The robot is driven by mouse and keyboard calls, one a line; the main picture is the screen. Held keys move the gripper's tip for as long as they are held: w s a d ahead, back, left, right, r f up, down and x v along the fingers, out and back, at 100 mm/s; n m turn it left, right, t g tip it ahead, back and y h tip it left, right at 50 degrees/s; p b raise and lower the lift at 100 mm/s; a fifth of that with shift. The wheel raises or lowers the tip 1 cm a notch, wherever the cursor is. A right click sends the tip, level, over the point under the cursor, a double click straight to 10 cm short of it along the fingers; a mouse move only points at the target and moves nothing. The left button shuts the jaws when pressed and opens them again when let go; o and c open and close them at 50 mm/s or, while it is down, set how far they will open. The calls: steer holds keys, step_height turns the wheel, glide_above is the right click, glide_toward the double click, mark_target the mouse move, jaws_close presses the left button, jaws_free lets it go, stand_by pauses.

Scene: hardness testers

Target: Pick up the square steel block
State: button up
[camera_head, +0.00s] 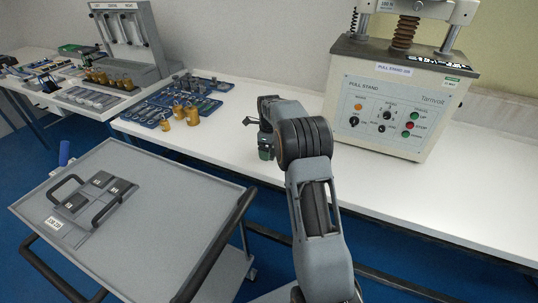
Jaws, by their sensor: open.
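I cannot tell which, if any, is the square steel block. Several small metal pieces lie on blue trays (160,108) on the white bench, too small to tell apart. My gripper (265,153) is at the far end of my arm, low over the bench, right of the trays. It is open and mostly hidden by the wrist; no object shows in it.
Brass weights (192,117) stand at the trays' front edge. A grey test stand (128,38) is at the back left. A pull stand (402,105) stands on the bench (470,190) at right. The bench in front of it is clear. The cart (165,205) has bare space.

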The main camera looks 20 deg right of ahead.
steer(key=shift+f, duration=0.5)
steer(key=shift+c, duration=0.2)
steer(key=c, duration=1.2)
